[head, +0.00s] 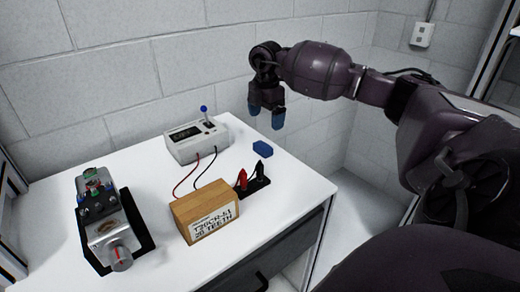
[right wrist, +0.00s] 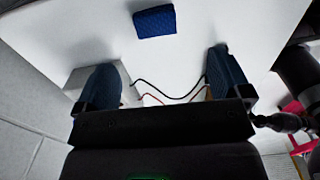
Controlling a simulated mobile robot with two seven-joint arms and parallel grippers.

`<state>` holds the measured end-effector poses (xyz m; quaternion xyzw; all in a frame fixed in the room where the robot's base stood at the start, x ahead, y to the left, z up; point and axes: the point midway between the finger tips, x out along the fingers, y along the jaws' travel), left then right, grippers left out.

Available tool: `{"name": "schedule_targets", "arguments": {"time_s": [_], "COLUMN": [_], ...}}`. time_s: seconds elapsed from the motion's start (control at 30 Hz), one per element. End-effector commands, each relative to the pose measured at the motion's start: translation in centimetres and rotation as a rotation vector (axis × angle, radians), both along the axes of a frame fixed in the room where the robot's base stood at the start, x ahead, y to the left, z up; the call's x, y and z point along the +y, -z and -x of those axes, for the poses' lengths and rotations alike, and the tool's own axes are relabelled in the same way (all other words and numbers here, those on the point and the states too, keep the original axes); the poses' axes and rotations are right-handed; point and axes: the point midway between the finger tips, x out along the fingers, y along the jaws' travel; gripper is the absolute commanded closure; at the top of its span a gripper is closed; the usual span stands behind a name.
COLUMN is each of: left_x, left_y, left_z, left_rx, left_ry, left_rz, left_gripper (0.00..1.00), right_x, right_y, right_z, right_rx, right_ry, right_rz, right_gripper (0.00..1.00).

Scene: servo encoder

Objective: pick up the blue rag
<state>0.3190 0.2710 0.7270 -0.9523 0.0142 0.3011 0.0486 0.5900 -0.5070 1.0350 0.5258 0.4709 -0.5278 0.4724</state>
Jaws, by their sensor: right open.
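The blue rag (head: 262,149) is a small folded piece lying flat on the white table (head: 285,182), near its back right edge. In the right wrist view the rag (right wrist: 155,22) shows at the top, beyond and between my fingertips. My right gripper (head: 266,115) points down above the table's back edge, higher than the rag and apart from it. Its two blue-tipped fingers (right wrist: 165,78) are spread with nothing between them. My left gripper is not in view.
A white meter box (head: 196,140) with red and black leads stands left of the rag. A wooden block with a label (head: 205,210), a black holder with red and black probes (head: 254,184) and a servo device (head: 110,225) stand nearer. Brick walls lie behind.

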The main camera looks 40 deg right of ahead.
Motion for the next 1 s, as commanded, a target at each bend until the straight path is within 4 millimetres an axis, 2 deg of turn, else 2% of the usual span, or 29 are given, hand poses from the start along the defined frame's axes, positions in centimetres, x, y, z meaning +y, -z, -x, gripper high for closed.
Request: {"name": "schedule_targets", "arguments": {"time_s": [0.17, 0.4, 0.67, 1.0], "left_x": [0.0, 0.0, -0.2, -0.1], "left_y": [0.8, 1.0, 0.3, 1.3], "left_z": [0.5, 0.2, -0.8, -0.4], "left_rx": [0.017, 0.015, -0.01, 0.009], "left_ry": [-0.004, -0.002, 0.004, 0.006], "left_rz": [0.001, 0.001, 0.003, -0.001], "left_gripper": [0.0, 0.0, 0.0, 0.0], "right_x": [0.1, 0.1, 0.2, 0.2], "right_y": [1.7, 5.1, 6.6, 10.8], "right_z": [0.0, -0.1, -0.2, -0.6], "right_rx": [0.002, 0.003, 0.0, 0.002], "right_ry": [0.004, 0.003, 0.001, 0.001], "right_rz": [-0.003, -0.003, -0.005, -0.004], "right_gripper": [0.04, 0.04, 0.04, 0.04]}}
